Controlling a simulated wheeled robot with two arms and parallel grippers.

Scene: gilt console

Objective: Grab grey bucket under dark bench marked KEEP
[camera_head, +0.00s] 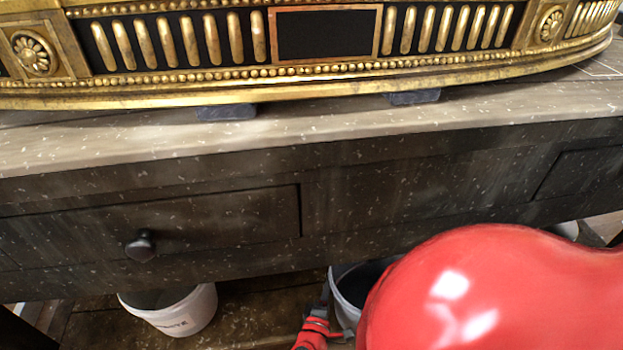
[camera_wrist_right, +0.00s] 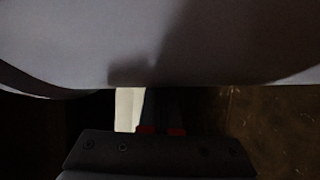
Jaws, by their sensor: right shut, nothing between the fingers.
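The dark bench (camera_head: 400,185) with speckled wood and a drawer crosses the head view. Under it a grey bucket (camera_head: 364,277) shows its open top and part of its wall; my large red right arm hides its right side. No KEEP mark is visible on it. My right gripper (camera_head: 328,298), partly hidden by that arm, is at the bucket's near left side; contact cannot be told. In the right wrist view a large grey surface (camera_wrist_right: 70,45), likely the bucket, fills the top, with my shut, empty right fingers (camera_wrist_right: 160,95) at its lower edge. My left gripper is not seen.
A white bucket (camera_head: 172,312) with partly readable dark lettering stands under the bench to the left. A bare brown floor gap (camera_head: 262,300) lies between the buckets. A gilt console (camera_head: 230,85) rests on blocks on the benchtop. Another pale rim (camera_head: 566,230) shows at right.

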